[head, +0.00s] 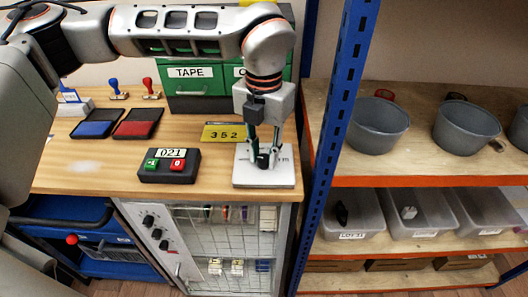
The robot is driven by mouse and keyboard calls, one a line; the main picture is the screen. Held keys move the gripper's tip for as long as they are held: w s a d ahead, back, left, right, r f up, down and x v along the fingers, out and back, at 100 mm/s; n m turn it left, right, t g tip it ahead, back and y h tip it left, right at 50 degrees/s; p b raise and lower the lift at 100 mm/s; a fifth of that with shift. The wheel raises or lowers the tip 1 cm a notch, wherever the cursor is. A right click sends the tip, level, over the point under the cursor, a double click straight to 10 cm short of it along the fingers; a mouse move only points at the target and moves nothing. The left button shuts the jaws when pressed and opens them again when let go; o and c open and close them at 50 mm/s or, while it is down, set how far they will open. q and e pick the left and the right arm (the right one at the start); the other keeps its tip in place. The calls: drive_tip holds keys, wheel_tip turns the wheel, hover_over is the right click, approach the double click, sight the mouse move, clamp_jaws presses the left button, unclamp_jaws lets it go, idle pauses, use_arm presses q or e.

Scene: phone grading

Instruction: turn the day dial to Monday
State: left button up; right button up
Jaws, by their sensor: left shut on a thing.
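The day dial is a dark knob (265,160) on a white square base (247,178) near the front right of the wooden table. My left gripper (264,157) points down over the base with its fingers shut on the knob. The fingers and arm hide most of the knob and part of the markings on the base. I cannot read which day the dial points to. My right gripper is not in view.
A black counter box (168,166) reading 021 and a yellow 352 sign (222,133) are beside the base. A blue shelf post (345,90) stands close right.

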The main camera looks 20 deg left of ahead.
sight(264, 159)
use_arm(q)
drive_tip(key=shift+s+f+n, duration=0.1)
drive_tip(key=shift+n, duration=0.3)
drive_tip(key=o, duration=1.1)
drive_tip(key=shift+r, duration=0.5)
wheel_tip(264, 159, up, 11)
